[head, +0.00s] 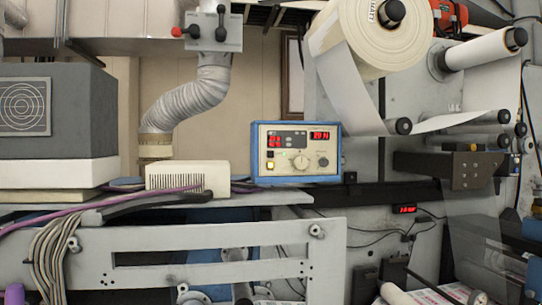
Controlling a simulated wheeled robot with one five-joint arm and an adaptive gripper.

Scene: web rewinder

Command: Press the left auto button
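A control box (297,167) with a blue frame and a pale front panel stands on the machine's ledge, near the middle of the head view. Its panel has two red lit displays, a large central dial (300,162) and a smaller dark knob (323,162) at right. On the panel's left side are a lit yellow button (270,166) and a dark button (270,154) just above it. The labels are too small to read, so I cannot tell which button is marked auto. My gripper is not in view.
A white vented box (188,178) sits left of the control box, with purple cables beside it. A large paper roll (375,35) and rollers are above and to the right. A grey ribbed hose (190,100) hangs behind. A grey slotted frame (190,255) spans the front.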

